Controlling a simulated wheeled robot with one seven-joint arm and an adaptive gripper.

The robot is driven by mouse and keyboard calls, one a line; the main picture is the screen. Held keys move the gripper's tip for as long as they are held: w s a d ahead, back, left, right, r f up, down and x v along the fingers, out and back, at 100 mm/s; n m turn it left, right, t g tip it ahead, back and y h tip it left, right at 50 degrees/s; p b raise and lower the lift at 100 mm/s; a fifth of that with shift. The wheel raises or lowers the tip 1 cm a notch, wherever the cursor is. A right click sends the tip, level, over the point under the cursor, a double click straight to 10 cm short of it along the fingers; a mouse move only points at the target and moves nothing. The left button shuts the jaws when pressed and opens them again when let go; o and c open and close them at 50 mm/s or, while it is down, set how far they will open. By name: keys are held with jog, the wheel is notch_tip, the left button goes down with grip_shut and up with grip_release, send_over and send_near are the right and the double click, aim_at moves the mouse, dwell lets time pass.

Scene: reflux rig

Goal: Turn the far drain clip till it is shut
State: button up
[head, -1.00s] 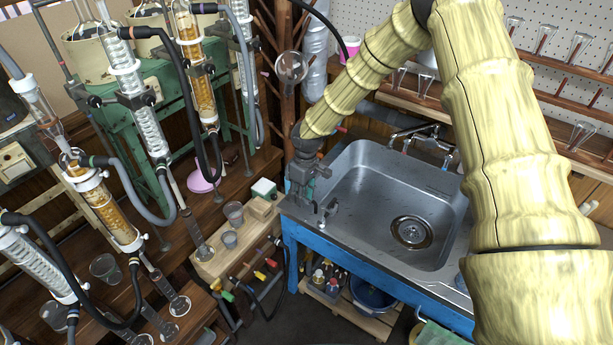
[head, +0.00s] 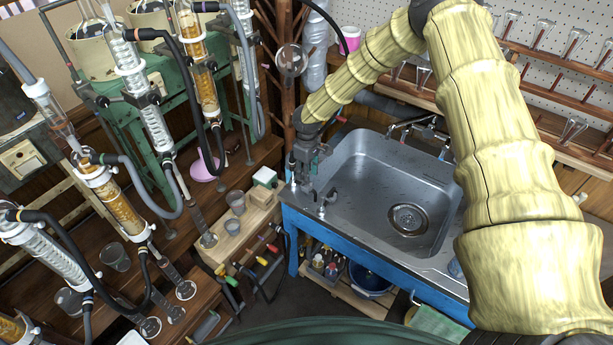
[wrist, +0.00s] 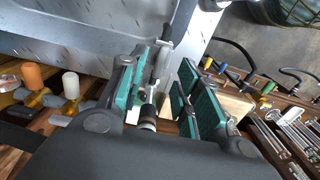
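My gripper (head: 303,186) points down over the left corner of the sink bench in the head view. In the wrist view its two teal-padded fingers (wrist: 168,98) are apart. A small metal fitting (wrist: 148,112) with a grey lever (wrist: 162,62) shows between and beside the fingers. It may be the far drain clip, but I cannot tell for sure. A small fitting (head: 324,203) also stands on the bench corner beside my gripper in the head view. Whether a finger touches it is hidden. I see nothing clearly pinched.
The steel sink (head: 375,175) lies right of my gripper. A wooden block with beakers (head: 233,225) and several coloured-handled valves (head: 262,261) stands to the left. Glass condensers (head: 120,205) with black hoses fill the left side.

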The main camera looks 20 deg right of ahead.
jog(key=shift+f+p, duration=0.5)
jog(key=shift+f, duration=1.3)
grip_shut()
